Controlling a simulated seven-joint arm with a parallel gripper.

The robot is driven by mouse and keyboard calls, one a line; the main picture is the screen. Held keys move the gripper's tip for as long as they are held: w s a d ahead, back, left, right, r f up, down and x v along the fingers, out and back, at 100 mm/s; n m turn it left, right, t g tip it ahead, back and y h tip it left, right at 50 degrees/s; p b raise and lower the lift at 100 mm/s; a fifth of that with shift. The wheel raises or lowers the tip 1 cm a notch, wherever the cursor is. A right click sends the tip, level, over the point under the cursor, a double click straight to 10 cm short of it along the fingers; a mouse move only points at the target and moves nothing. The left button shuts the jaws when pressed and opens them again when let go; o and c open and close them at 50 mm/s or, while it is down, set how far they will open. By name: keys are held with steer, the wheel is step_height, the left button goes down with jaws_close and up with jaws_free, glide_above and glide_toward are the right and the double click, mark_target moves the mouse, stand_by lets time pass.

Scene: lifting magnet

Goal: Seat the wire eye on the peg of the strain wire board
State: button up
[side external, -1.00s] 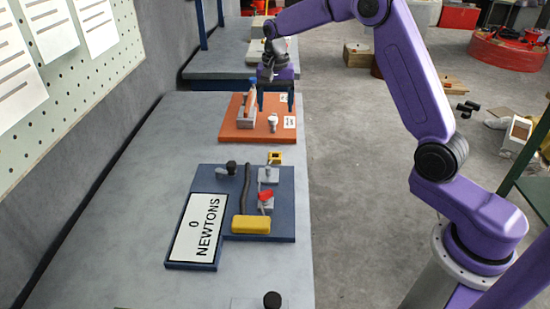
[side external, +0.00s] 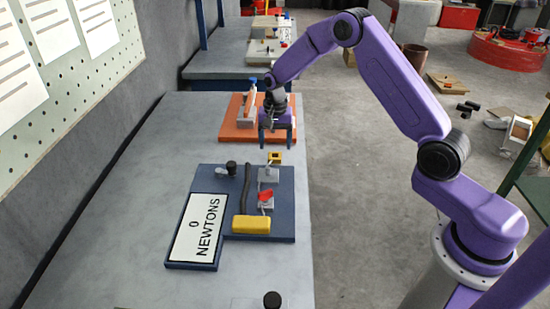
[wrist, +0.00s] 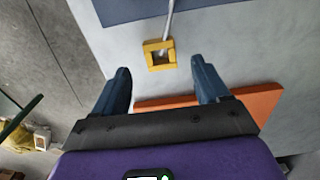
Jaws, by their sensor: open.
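The wire eye is a small yellow square ring (side external: 270,158) at the board's far edge. In the wrist view the ring (wrist: 149,57) ends a grey wire (wrist: 170,18) and lies past the board's edge; something pale shows inside it. My gripper (side external: 276,145) is open and empty, its fingers pointing down near the ring. In the wrist view the ring appears between and just beyond the fingertips (wrist: 160,70). I cannot clearly make out the peg.
The board also carries a yellow block (side external: 251,225), a red piece (side external: 265,195), grey blocks (side external: 268,174) and a black knob (side external: 231,165). An orange board (side external: 231,130) with a blue-and-orange-topped fixture lies behind my gripper. Bare bench (side external: 130,200) is at left.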

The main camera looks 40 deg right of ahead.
mark_target(275, 158)
step_height(275, 158, down, 4)
steer(key=shift+f, duration=0.1)
steer(key=c, duration=1.1)
steer(key=shift+c, duration=0.2)
